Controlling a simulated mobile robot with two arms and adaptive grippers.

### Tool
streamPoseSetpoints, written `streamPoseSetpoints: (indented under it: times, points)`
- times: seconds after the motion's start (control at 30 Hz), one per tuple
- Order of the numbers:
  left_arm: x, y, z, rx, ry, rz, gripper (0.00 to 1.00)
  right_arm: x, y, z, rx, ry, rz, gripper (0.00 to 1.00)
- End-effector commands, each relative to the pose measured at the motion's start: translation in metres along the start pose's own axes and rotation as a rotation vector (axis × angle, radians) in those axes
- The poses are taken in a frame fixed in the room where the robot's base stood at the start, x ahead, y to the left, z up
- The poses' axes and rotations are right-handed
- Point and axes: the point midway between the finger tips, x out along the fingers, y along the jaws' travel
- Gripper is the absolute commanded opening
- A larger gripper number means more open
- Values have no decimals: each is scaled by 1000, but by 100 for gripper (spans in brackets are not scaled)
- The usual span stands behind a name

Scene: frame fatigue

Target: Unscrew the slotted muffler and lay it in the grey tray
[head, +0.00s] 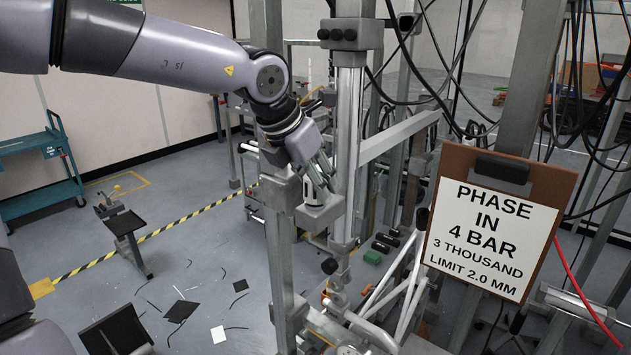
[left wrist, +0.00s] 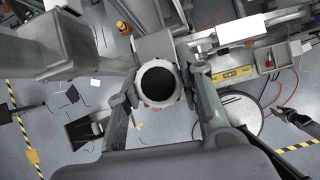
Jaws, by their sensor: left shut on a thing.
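My left gripper (head: 318,180) comes down from the upper left beside the upright metal frame. It is shut on a pale round part, which I take to be the muffler (head: 311,192). In the left wrist view the muffler (left wrist: 158,84) is a white ring with a dark centre, between the two fingers of my left gripper (left wrist: 160,88). A grey block (head: 320,214) is directly below it in the head view; I cannot tell whether the two are still joined. The slots are too small to make out.
A clipboard sign (head: 493,235) hangs at the right, with cables and frame posts around it. A teal cart (head: 45,165) stands at the far left. A dark stand (head: 125,223) and scattered scraps are on the floor. Open floor lies left of the frame.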

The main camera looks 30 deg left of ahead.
Motion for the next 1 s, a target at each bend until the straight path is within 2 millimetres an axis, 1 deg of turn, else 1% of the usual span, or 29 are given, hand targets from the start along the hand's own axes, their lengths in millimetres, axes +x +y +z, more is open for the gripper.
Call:
streamPoseSetpoints:
  times: [0.5,0.77,1.0]
  points:
    - [1,-1,0,-499,6,286,7,0,0,0,0,0,0,30]
    - [-4,0,3,-495,3,280,7,-2,0,0,0,0,0,30]
    - [-12,0,8,-495,3,279,7,-6,0,0,0,0,0,30]
